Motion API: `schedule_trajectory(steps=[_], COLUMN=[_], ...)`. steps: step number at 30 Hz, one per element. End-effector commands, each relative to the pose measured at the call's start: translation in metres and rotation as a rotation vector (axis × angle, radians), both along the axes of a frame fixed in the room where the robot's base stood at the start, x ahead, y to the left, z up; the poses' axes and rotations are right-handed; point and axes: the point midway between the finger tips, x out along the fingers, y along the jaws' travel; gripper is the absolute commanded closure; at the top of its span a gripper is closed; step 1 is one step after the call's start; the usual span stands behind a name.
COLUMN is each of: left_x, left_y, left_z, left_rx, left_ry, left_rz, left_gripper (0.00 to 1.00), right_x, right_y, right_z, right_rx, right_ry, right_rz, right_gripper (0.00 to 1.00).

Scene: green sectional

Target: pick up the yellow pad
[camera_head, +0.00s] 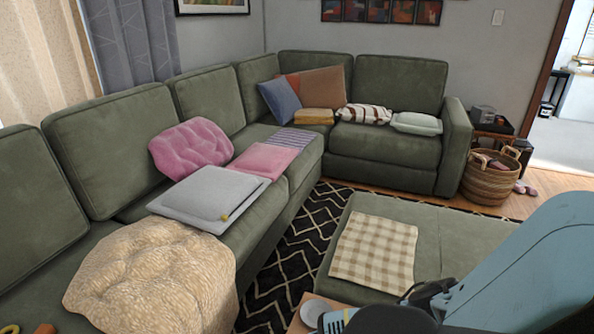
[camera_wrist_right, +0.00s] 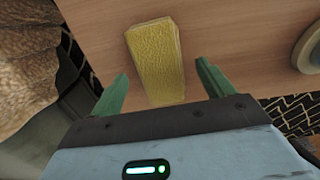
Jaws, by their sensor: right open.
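The yellow pad (camera_wrist_right: 157,55) is a textured, flat, oblong piece lying on a wooden tabletop (camera_wrist_right: 215,50) in the right wrist view. My right gripper (camera_wrist_right: 161,74) is open, with one green finger on each side of the pad's near part. Gaps show between the pad and both fingers, and it is not held. In the head view my right arm covers the lower right, and I cannot make out the pad on the table there. My left gripper is not in view.
A round pale object (camera_wrist_right: 309,50) lies on the tabletop right of the pad; a tan bunched cushion (camera_wrist_right: 25,65) is at left. In the head view, a green sectional (camera_head: 385,150) carries several cushions, and a checkered cloth (camera_head: 375,249) lies on the ottoman.

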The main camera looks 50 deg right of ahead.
Motion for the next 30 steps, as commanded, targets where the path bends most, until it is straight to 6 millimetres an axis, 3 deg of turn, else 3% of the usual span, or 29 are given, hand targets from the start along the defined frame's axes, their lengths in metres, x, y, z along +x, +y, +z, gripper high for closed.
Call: schedule_trajectory(steps=[6,14,24,30], left_x=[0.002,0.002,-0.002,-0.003], left_y=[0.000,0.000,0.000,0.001], left_z=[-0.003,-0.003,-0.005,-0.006], left_rx=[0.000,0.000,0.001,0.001], left_ry=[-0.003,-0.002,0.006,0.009], left_rz=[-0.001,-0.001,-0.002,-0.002], left_gripper=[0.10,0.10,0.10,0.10], right_x=[0.000,0.000,0.000,0.000], right_y=[0.000,0.000,0.000,0.000], right_z=[-0.022,-0.022,-0.022,-0.022], right_rx=[0.000,0.000,0.000,0.000], right_ry=[0.001,0.000,0.000,0.000], right_rz=[0.000,0.000,0.000,0.000], right_gripper=[0.20,0.21,0.66,0.68])
